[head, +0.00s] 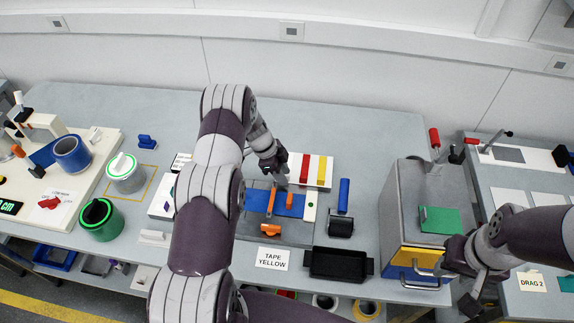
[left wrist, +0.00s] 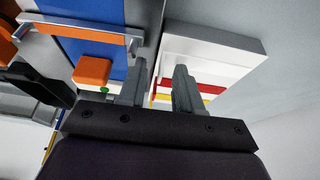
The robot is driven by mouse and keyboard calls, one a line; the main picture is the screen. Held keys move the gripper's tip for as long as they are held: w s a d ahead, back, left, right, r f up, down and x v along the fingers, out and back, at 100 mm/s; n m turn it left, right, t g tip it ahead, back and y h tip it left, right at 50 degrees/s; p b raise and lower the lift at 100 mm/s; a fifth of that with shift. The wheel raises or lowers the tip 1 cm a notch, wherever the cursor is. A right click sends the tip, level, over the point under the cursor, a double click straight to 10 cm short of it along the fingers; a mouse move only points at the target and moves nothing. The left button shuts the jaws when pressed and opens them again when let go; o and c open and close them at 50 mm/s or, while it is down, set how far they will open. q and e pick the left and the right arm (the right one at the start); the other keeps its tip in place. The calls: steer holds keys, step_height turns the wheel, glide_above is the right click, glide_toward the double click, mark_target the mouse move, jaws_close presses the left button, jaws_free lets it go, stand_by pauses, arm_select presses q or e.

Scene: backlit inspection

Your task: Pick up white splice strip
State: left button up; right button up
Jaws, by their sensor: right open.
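A pale block (head: 314,184) holds a red strip (head: 305,168) and a yellow strip (head: 322,171). In the left wrist view the block (left wrist: 225,48) shows the red strip (left wrist: 205,87) and pale bands beside it. I cannot clearly separate the white splice strip from the pale block. My left gripper (head: 281,180) is at the block's left side in the head view. In the left wrist view its two fingers (left wrist: 160,82) are apart, with nothing clearly held between them. My right gripper (head: 482,290) is open, low beside the grey cabinet, far from the strips.
A blue strip (head: 290,204) lies on a fixture with orange clamps (head: 271,231), just in front of my left gripper. A blue-handled roller (head: 343,197) and a black tray (head: 338,264) stand nearby. The grey cabinet (head: 405,210) rises on the right. The back of the table is clear.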

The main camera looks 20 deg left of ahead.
arm_select(q)
steer(key=shift+d+f, duration=0.15)
steer(key=shift+f, duration=0.1)
steer(key=shift+w+d, duration=0.1)
steer(key=shift+w, duration=0.05)
jaws_close()
